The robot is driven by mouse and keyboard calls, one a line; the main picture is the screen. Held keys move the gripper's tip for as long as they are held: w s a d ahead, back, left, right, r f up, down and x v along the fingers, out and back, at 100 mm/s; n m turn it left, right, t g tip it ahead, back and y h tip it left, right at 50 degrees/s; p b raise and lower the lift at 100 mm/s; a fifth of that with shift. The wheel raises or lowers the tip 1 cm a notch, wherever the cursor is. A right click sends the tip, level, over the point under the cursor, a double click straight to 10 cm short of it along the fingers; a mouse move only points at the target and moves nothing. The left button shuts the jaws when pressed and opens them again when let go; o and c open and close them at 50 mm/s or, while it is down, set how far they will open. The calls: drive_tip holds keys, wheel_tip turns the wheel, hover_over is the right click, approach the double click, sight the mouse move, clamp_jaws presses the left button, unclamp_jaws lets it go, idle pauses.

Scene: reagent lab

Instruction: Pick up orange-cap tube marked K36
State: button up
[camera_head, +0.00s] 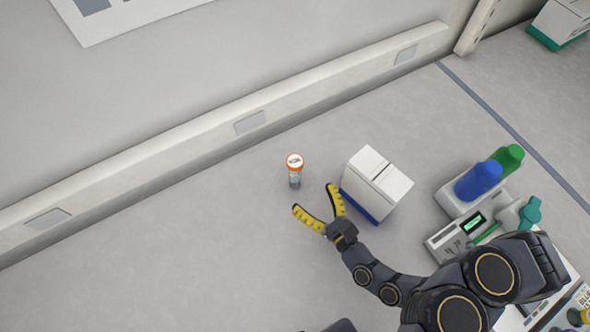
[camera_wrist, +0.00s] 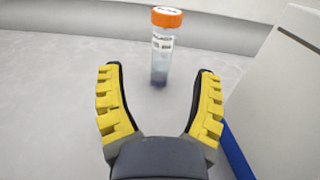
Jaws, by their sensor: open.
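A small clear tube with an orange cap (camera_head: 294,168) stands upright on the grey bench, near the wall ledge. It also shows in the wrist view (camera_wrist: 161,48), with a white label and dark purple-blue contents low down. There is writing on the cap and label, too small for me to read. My gripper (camera_head: 314,199) has yellow-padded fingers, spread open and empty. In the wrist view the gripper (camera_wrist: 160,75) has the tube ahead, roughly centred between the fingertips and beyond them. The fingers do not touch the tube.
A white box with a blue base (camera_head: 383,178) stands close on the right of my gripper; its side also shows in the wrist view (camera_wrist: 270,100). Farther right are blue (camera_head: 478,180) and green (camera_head: 508,158) bottles and a device (camera_head: 465,232). The bench left of the tube is clear.

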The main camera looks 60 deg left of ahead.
sight(299, 176)
drive_tip(key=shift+a+f, duration=0.15)
drive_tip(key=shift+a, duration=1.8)
drive_tip(key=shift+a+f, duration=0.1)
drive_tip(key=shift+a, duration=1.8)
drive_tip(key=shift+c, duration=0.3)
drive_tip(key=c, duration=0.8)
